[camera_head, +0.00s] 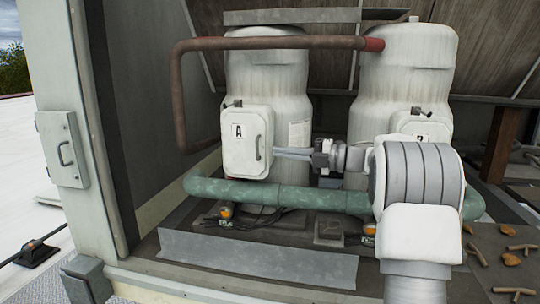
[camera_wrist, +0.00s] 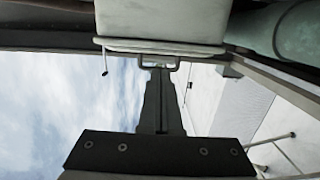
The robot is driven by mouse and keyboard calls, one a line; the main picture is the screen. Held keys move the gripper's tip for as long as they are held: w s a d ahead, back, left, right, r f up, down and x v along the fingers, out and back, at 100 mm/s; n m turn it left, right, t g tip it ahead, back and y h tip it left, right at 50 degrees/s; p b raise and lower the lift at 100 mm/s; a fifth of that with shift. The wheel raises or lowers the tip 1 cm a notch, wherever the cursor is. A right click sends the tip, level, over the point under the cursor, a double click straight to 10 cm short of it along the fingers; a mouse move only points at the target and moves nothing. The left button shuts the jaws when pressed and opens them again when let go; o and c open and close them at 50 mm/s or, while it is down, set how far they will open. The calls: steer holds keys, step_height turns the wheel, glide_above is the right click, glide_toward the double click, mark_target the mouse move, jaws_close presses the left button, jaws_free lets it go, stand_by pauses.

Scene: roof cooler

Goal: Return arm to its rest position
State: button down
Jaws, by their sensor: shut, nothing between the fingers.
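My gripper (camera_head: 277,153) reaches left from my arm, which rises at the lower right of the head view. Its thin fingers are shut, with nothing between them. The fingertips end just right of the handle (camera_head: 258,148) on the white box marked A (camera_head: 238,132). In the wrist view my gripper (camera_wrist: 160,70) points at the same box (camera_wrist: 165,22), with its fingertips close to the handle (camera_wrist: 142,60). I cannot tell whether they touch the handle. The box's lid looks shut.
Two white tanks (camera_head: 265,75) (camera_head: 405,70) stand behind. A rusty pipe (camera_head: 270,43) runs above my gripper and a green pipe (camera_head: 280,197) below it. A second box (camera_head: 420,125) is partly hidden by my arm. Leaves (camera_head: 510,259) lie at lower right.

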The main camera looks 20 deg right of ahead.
steer(key=shift+w+d, duration=0.3)
steer(key=shift+d, duration=0.4)
steer(key=shift+w+d, duration=0.3)
steer(key=shift+d, duration=0.4)
step_height(320, 180, up, 10)
steer(key=w+a+m+t+h, duration=0.2)
steer(key=m+t+h, duration=0.3)
steer(key=m+t, duration=0.2)
steer(key=s+d+r+m+t+h+p, duration=0.2)
steer(key=s+r+m+h, duration=0.3)
steer(key=m+h, duration=0.45)
steer(key=s+a+f+m+g, duration=0.3)
steer(key=s+f, duration=0.5)
steer(key=s, duration=0.4)
steer(key=s+a+f+m+g+p, duration=0.1)
steer(key=s+a+f+m+g, duration=0.3)
steer(key=s+f, duration=0.4)
steer(key=s+a+f+m+g, duration=0.4)
steer(key=s+f, duration=0.4)
steer(key=s, duration=0.8)
steer(key=shift+a+f+m+g, duration=0.2)
steer(key=shift+f+m+g, duration=0.15)
steer(key=shift+m+g, duration=0.65)
steer(key=shift+d+h, duration=0.2)
steer(key=shift+h, duration=0.05)
